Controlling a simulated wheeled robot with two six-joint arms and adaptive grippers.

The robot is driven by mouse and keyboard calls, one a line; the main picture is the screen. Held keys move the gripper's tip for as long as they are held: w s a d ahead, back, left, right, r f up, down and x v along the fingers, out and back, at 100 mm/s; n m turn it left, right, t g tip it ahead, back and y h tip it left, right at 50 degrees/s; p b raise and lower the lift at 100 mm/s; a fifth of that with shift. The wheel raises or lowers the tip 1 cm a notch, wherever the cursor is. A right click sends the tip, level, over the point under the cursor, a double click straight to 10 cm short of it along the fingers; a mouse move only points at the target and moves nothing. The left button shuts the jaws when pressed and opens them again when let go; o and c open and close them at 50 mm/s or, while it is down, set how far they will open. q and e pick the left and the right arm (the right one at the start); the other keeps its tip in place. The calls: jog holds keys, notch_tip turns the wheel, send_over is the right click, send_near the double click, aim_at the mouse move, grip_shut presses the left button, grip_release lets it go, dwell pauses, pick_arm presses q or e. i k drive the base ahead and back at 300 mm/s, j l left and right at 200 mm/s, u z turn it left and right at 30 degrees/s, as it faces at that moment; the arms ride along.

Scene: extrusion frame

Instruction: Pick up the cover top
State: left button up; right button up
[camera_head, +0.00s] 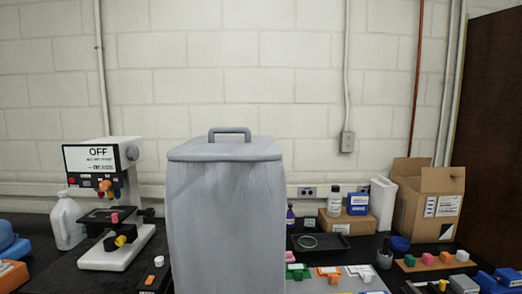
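A tall grey cover (226,215) stands upright in the middle of the view, on the dark bench. Its flat cover top (225,150) carries a raised grey handle (230,131) with an open gap under it. The lower end of the cover runs out of the picture. Whatever is inside or behind it is hidden. Neither of my grippers shows in the head view, and nothing touches the handle.
A white microscope-like device (105,160) marked OFF stands left of the cover, beside a white jug (67,222). A black tray (320,243), small coloured blocks (427,259) and an open cardboard box (428,205) are on the right. Space above the handle is clear.

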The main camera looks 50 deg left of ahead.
aim_at(211, 148)
jog(key=u, duration=1.75)
